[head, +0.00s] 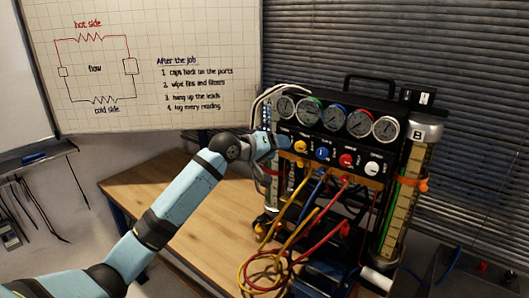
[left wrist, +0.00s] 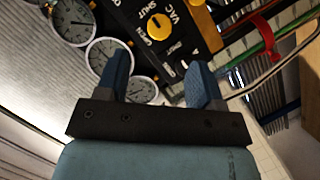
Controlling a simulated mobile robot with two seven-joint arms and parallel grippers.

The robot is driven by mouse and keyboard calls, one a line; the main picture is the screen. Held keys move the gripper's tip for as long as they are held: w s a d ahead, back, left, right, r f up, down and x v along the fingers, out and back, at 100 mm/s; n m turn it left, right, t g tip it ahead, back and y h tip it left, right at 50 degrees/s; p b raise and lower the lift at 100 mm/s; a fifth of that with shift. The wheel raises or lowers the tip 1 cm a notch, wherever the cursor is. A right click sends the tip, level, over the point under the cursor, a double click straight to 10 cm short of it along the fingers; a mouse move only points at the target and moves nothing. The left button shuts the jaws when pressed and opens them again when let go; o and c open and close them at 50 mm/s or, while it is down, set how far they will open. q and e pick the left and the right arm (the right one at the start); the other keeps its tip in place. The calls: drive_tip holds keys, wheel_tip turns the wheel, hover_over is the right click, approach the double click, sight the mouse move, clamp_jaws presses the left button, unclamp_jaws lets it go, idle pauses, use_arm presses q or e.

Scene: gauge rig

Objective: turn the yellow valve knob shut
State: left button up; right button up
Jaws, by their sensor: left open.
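The yellow valve knob (head: 300,146) is on the black front panel of the gauge rig, left of the blue knob (head: 322,153). It also shows in the left wrist view (left wrist: 158,27), with OPEN and SHUT lettering around it and a dark mark on its face. My left gripper (head: 277,143) is at the left end of the panel, just left of the yellow knob. In the left wrist view its two blue fingers are spread (left wrist: 160,82), with nothing seen held between them. The yellow knob lies beyond the fingertips, apart from them. My right gripper is out of view.
A red knob (head: 346,160) and a white knob (head: 372,167) continue the row, below several round gauges (head: 336,119). Yellow, blue and red hoses (head: 285,245) hang in front. A cylinder marked B (head: 408,190) stands at right. The wooden bench (head: 155,185) is clear at left.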

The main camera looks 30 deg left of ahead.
use_arm(q)
drive_tip(key=shift+v, duration=2.3)
drive_tip(key=s+d+f+m, duration=0.1)
drive_tip(key=s+d+f, duration=0.25)
drive_tip(key=f, duration=0.55)
drive_tip(key=s+d+f+m+g+y, duration=0.15)
drive_tip(key=s+f, duration=0.25)
drive_tip(key=f, duration=0.4)
drive_tip(key=s+d+f, duration=0.3)
drive_tip(key=s+f, duration=0.1)
drive_tip(key=f, duration=0.5)
drive_tip(key=s+d+f+m, duration=0.1)
drive_tip(key=s+d+f, duration=0.1)
drive_tip(key=s+f, duration=0.3)
drive_tip(key=s+d+f+m+y, duration=0.1)
drive_tip(key=s+f, duration=0.4)
drive_tip(key=s, duration=0.6)
drive_tip(key=s+d+f+m+g+p, duration=0.1)
drive_tip(key=s+d+f+m, duration=0.2)
drive_tip(key=s+d+f, duration=0.2)
drive_tip(key=s, duration=0.3)
drive_tip(key=shift+s, duration=0.35)
drive_tip(key=shift+f, duration=0.1)
